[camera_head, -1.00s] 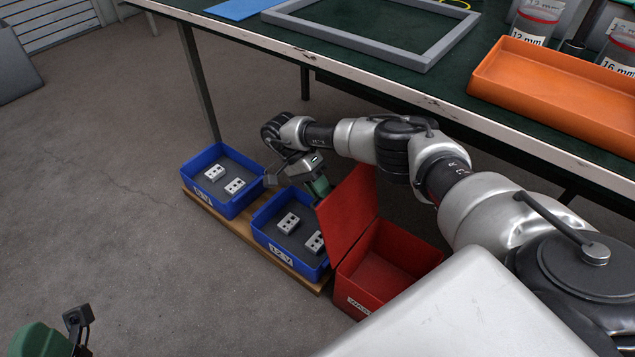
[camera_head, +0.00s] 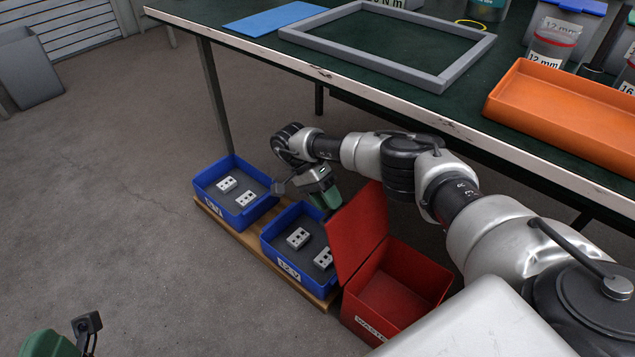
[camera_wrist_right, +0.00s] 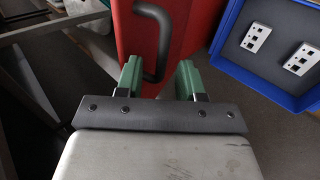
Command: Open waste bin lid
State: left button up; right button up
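The red waste bin (camera_head: 397,300) stands on the floor below the workbench. Its red lid (camera_head: 357,232) is raised and tilted to the left, so the empty-looking inside shows. My right gripper (camera_head: 328,200) is behind the lid's left side in the head view. In the right wrist view its green fingers (camera_wrist_right: 160,78) are apart, with the dark bent handle (camera_wrist_right: 158,40) on the red lid (camera_wrist_right: 190,25) just ahead and partly between them. I cannot tell whether a finger touches it. My left gripper (camera_head: 60,340) shows only partly at the lower left; its fingertips are out of view.
Two blue bins (camera_head: 222,205) (camera_head: 283,262) with white blocks stand on a wooden board (camera_head: 240,237) left of the waste bin. The workbench edge (camera_head: 400,115) is above my right arm.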

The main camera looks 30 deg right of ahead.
jog(key=v, duration=0.8)
jog(key=shift+w+r, duration=0.15)
